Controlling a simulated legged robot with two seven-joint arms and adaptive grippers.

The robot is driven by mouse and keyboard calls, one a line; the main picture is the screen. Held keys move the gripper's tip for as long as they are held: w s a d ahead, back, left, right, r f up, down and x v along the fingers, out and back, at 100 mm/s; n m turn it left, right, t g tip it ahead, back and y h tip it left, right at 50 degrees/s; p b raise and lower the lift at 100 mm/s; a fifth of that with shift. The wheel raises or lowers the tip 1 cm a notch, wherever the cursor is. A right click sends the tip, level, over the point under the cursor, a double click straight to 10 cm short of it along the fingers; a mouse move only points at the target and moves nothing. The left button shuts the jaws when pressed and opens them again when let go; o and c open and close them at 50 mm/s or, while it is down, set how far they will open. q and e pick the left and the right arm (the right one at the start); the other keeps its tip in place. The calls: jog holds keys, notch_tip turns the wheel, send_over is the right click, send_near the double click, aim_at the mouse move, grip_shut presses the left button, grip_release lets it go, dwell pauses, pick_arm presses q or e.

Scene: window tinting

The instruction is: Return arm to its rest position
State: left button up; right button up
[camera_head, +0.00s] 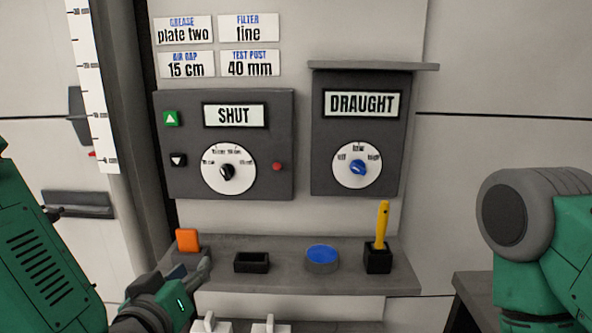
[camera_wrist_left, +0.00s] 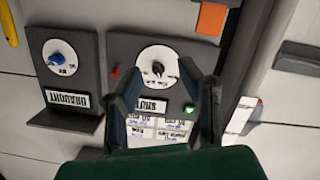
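My left gripper (camera_head: 190,270) is at the lower left in the head view, by the left end of the grey shelf (camera_head: 340,277). In the left wrist view its two fingers (camera_wrist_left: 168,90) stand apart with nothing between them; the view looks past them to the control panel. My left arm comes in from the left edge. My right arm shows only as a grey and green link at the right edge; its gripper is out of sight.
The shelf bears an orange piece (camera_head: 187,239) in a holder, a black tray (camera_head: 252,262), a blue-topped round tin (camera_head: 321,258) and a yellow-handled tool (camera_head: 382,225) in a black holder. Above hang the SHUT panel (camera_head: 272,123) and the DRAUGHT panel (camera_head: 325,180).

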pick_arm(q)
jog(key=s+a+f+m+g, duration=0.15)
jog(key=s+f+g, duration=0.35)
jog(key=f, duration=0.6)
jog(key=s+a+f+m+g, duration=0.15)
jog(key=s+f+g, duration=0.25)
jog(key=s+f, duration=0.55)
jog(key=s+a+f+g+y, duration=0.1)
jog(key=s+a+f+g, duration=0.5)
jog(key=s+f, duration=0.5)
jog(key=s+a, duration=0.2)
jog(key=s, duration=0.1)
jog(key=shift+f+m, duration=0.3)
jog(key=shift+f, duration=0.05)
